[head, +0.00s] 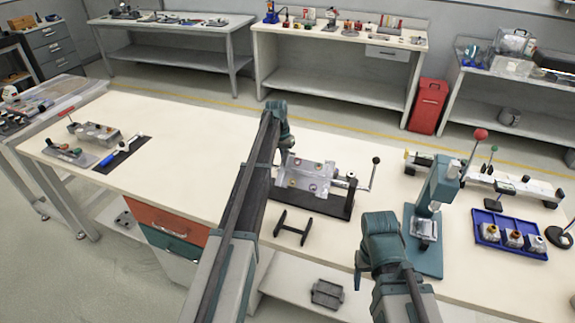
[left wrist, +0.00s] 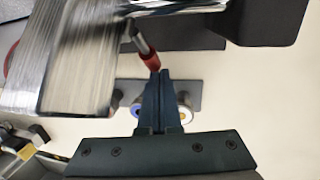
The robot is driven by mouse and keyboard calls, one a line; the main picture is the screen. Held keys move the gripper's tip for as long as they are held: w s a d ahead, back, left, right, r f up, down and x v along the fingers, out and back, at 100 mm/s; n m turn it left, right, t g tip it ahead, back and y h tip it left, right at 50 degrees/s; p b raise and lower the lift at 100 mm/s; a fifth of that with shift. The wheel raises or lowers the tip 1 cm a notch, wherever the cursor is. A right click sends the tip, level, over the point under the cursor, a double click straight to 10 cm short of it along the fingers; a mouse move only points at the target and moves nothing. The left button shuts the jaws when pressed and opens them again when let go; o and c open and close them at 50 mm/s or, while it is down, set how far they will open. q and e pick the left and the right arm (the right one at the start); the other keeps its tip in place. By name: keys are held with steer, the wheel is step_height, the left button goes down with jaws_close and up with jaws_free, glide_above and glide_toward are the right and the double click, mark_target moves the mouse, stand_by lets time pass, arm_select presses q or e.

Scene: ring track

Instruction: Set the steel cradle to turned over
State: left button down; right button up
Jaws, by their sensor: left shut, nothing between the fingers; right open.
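The steel cradle (head: 308,174) sits in a black base (head: 333,203) on the bench, with a crank on its right side ending in a black knob (head: 376,160). Round fittings show on its upper face. My left arm reaches past its left side, and the left gripper (head: 284,152) is mostly hidden there. In the left wrist view the left gripper (left wrist: 158,82) is shut and empty, its tips close to a red-ended rod (left wrist: 150,60); I cannot tell whether they touch. A blurred steel block (left wrist: 75,70) fills the upper left. My right gripper (head: 362,264) is open, at the bench's front edge, apart from the cradle.
A black H-shaped stand (head: 293,227) lies in front of the cradle. A teal press (head: 430,215) with a red-knobbed lever and a blue tray (head: 508,236) of small parts stand to the right.

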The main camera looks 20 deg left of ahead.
arm_select(q)
steer(key=shift+s+f+g+b, duration=0.25)
steer(key=shift+f+g+b, duration=0.25)
steer(key=shift+g, duration=0.3)
steer(key=shift+s+f+g+b, duration=0.45)
steer(key=shift+s+g+b, duration=0.1)
steer(key=shift+g+b, duration=0.4)
stand_by(1.2)
steer(key=shift+r, duration=0.15)
stand_by(0.4)
